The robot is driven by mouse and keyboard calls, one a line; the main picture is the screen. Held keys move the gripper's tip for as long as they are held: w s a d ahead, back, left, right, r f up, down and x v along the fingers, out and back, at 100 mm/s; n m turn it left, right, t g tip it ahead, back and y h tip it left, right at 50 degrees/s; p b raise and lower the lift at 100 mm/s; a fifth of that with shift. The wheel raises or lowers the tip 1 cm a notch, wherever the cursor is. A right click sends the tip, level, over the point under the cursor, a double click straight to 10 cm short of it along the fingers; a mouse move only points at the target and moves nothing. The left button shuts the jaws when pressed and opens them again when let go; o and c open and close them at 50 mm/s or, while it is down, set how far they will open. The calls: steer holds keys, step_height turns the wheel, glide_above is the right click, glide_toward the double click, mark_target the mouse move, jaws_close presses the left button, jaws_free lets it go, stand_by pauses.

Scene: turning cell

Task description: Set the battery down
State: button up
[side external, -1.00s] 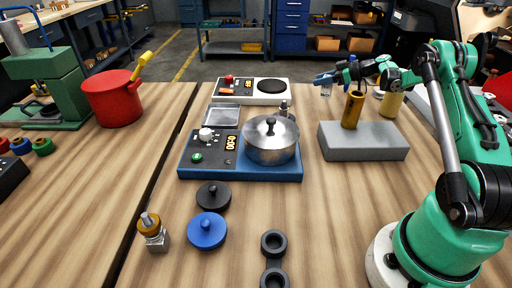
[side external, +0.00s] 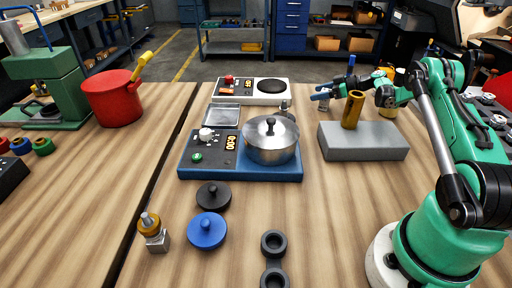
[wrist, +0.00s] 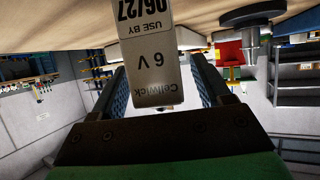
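The battery (wrist: 155,60) is a pale box-shaped cell printed "6 V" and "USE BY 06/27". In the wrist view it lies between the two fingers of my gripper (wrist: 160,90), with a narrow gap visible beside it, so the fingers look apart from it. The wooden tabletop shows at the top of that view; the battery's far end is cut off, so its contact is hidden. In the side view my gripper (side external: 336,82) is behind the grey block, its blue fingers spread. I cannot make out the battery clearly there.
A brass cylinder (side external: 353,109) stands on the grey block (side external: 363,142), in front of my gripper. A metal pot (side external: 270,145) sits on a blue hotplate (side external: 240,172). A white hotplate (side external: 250,98) stands behind. A tan cylinder (side external: 388,111) is just right of the brass one.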

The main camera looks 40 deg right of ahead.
mark_target(324, 90)
steer(key=v, duration=0.5)
steer(key=shift+a+r, duration=0.2)
steer(key=shift+r, duration=0.1)
steer(key=w+a+r+m+g+h, duration=0.15)
steer(key=a+r, duration=0.25)
steer(key=a, duration=0.5)
steer(key=w+a+r+m+g, duration=0.1)
steer(key=a+r+g, duration=0.25)
steer(key=a, duration=0.45)
steer(key=shift+m+h, duration=0.55)
steer(key=shift+h, duration=0.2)
steer(key=s+a+r, duration=0.1)
steer(key=s+a, duration=0.1)
steer(key=a, duration=0.1)
steer(key=s+a, duration=0.2)
steer(key=a, duration=0.1)
steer(key=s+a+r, duration=0.1)
steer(key=s+a, duration=0.1)
steer(key=a, duration=0.1)
steer(key=shift+a+r, duration=0.35)
steer(key=s+a+f+h, duration=0.1)
steer(key=s+a, duration=0.4)
steer(key=s, duration=0.1)
steer(key=shift+s+f+m+h, duration=0.3)
steer(key=shift+f+m, duration=0.05)
steer(key=shift+m, duration=0.05)
steer(key=shift+o, duration=0.5)
steer(key=shift+s+a+f, duration=0.25)
steer(key=shift+s, duration=0.15)
